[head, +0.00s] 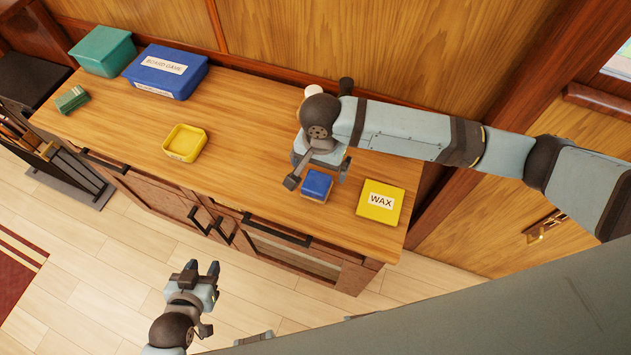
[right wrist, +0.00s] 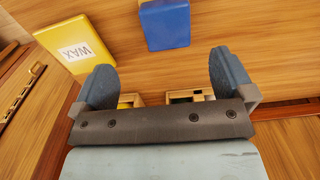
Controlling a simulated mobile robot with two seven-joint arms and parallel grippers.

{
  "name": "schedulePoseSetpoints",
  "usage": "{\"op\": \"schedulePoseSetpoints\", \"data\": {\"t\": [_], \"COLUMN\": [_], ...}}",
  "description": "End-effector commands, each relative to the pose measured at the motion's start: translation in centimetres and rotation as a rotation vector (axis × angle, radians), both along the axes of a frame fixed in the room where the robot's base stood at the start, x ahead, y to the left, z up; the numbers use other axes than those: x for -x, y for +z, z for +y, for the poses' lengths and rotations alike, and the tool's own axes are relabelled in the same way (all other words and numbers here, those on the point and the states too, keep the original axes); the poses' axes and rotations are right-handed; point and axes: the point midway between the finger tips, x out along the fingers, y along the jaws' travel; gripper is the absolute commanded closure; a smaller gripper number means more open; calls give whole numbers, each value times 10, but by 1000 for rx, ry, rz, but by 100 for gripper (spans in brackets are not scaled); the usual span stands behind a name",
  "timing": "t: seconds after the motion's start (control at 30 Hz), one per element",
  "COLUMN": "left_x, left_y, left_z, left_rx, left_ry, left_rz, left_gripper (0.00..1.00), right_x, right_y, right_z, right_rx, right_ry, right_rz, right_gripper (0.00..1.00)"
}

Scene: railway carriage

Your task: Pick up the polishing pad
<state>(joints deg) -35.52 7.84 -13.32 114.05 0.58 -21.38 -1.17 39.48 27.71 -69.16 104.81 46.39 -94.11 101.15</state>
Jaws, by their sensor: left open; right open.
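The polishing pad appears to be the small blue block (head: 317,184) with a tan underside, lying on the wooden cabinet top (head: 240,130) near its front edge. It also shows in the right wrist view (right wrist: 165,24), beyond the fingertips and roughly centred between them. My right gripper (head: 318,176) is open and empty, with its fingers above and beside the block. In the right wrist view, nothing is between its fingers (right wrist: 166,78). My left gripper (head: 203,267) is open and empty over the floor, in front of the cabinet.
A yellow wax box (head: 375,212) lies close to the right of the block. A yellow tray (head: 183,156) sits further left. A blue board game box (head: 150,85), a green box (head: 103,55) and a small green stack (head: 72,99) stand at the far left. A wooden wall backs the cabinet.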

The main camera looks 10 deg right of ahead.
Motion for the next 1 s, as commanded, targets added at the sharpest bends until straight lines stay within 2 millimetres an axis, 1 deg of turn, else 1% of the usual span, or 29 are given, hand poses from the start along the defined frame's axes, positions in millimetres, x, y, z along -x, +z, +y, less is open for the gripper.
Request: {"op": "schedulePoseSetpoints", "data": {"t": [0.03,0.13,0.2,0.37,0.47,0.6,0.7,0.8,0.97,1.0], "left_x": [1,1,1,-1,-2,-3,-3,-3,-3,-3], "left_y": [0,1,1,3,6,9,10,10,9,9], "left_z": [0,0,0,2,3,4,5,5,4,4], "left_rx": [1,-1,-1,-3,-4,-5,-5,-5,-5,-5], "left_ry": [1,0,1,4,5,7,7,7,7,8], "left_rz": [1,2,1,-3,-5,-8,-9,-8,-8,-7], "left_gripper": [57,57,57,57,57,57,57,57,57,57], "right_x": [1,0,0,-1,-3,-5,-5,-4,-4,-4], "right_y": [-10,-26,-34,-43,-55,-77,-87,-92,-92,-92], "right_z": [0,0,0,1,3,6,6,6,6,6], "right_rx": [2,0,0,0,1,1,0,-2,-2,-2], "right_ry": [0,1,1,2,2,2,2,3,3,3], "right_rz": [3,1,0,-1,-1,-1,-1,-2,-2,-2], "right_gripper": [0,0,0,0,0,0,0,0,0,2]}}
